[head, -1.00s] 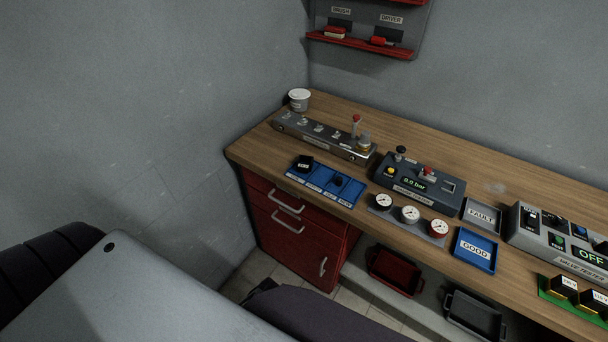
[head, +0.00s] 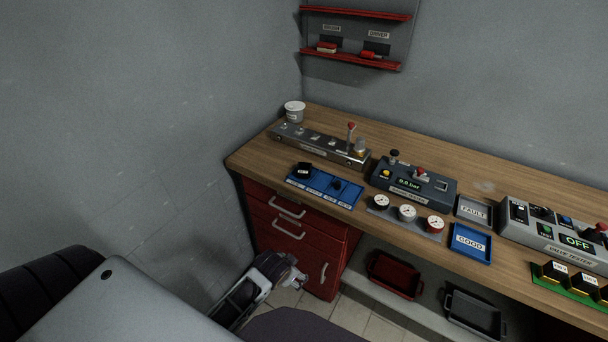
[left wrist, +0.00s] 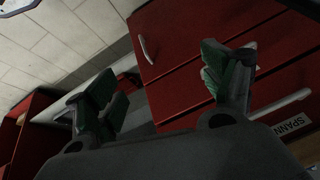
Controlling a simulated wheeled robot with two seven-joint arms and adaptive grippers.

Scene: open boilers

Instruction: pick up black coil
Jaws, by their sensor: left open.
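A small black block with a white label (head: 304,170) sits in the left part of the blue compartment tray (head: 347,204) on the bench; it looks like a coil. A smaller dark part (head: 337,184) lies to its right in the same tray. Several black labelled blocks with gold-coloured sides (head: 556,271) stand on a green board at the far right; I cannot tell if they are coils too. My left gripper (head: 296,281) is low in front of the red drawers, below the bench top. In the left wrist view its green-padded fingers (left wrist: 160,70) are apart and empty. My right gripper is not seen.
The red drawer cabinet (head: 310,255) with its handles is close to my left gripper. Behind the tray is a metal manifold (head: 318,146); to the right are gauges (head: 407,212), a pressure box (head: 413,186) and a blue GOOD tray (head: 470,243). Walls bound the left and back.

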